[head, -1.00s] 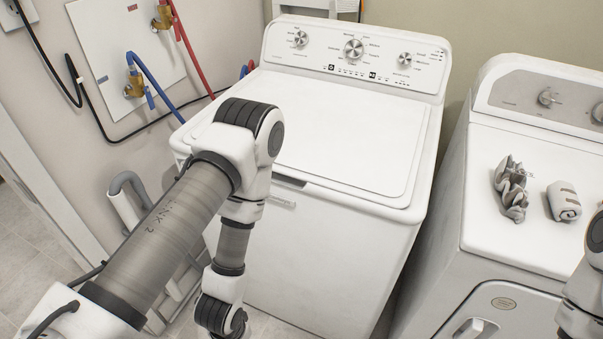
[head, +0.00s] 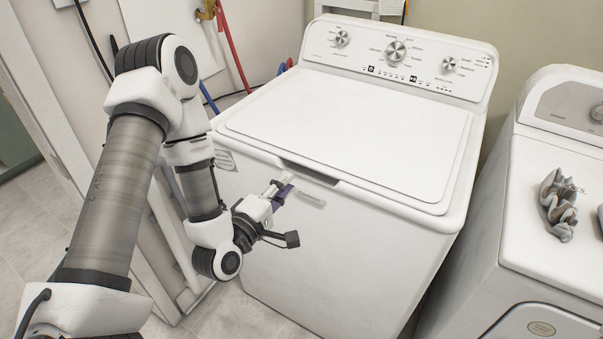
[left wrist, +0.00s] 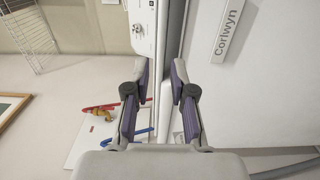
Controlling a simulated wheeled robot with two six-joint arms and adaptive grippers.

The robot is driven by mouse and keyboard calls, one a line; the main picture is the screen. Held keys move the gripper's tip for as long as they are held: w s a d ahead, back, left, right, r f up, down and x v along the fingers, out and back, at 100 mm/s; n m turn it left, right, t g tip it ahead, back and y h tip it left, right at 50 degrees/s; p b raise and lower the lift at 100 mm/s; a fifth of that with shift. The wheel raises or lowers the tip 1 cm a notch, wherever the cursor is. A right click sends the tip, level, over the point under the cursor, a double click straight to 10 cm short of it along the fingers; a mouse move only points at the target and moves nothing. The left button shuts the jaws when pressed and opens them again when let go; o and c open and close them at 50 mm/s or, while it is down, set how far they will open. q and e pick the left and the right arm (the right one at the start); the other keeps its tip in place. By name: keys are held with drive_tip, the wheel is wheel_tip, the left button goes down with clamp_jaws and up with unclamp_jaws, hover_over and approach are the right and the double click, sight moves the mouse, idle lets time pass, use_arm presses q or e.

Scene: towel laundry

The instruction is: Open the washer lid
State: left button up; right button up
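The white washer (head: 330,240) stands in the middle of the head view. Its lid (head: 360,130) lies flat and shut, with a dark recess (head: 308,172) at its front edge. My left gripper (head: 282,188) is just in front of the washer's upper front, left of that recess, near the name label (head: 310,199). In the left wrist view, my left gripper (left wrist: 163,75) has its two purple-padded fingers apart, with the lid's edge region seen between and beyond them. I cannot tell whether a finger touches the lid. My right gripper is out of view.
A second white machine (head: 520,210) stands to the right with a crumpled grey cloth (head: 558,205) on top. The control panel (head: 400,60) rises behind the lid. Red and blue hoses (head: 232,45) run along the wall at the left. Tiled floor shows at lower left.

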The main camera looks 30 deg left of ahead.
sight(304, 165)
use_arm(q)
drive_tip(key=w+b, duration=0.1)
drive_tip(key=w, duration=0.6)
drive_tip(key=shift+d, duration=0.1)
drive_tip(key=shift+w, duration=0.25)
clamp_jaws()
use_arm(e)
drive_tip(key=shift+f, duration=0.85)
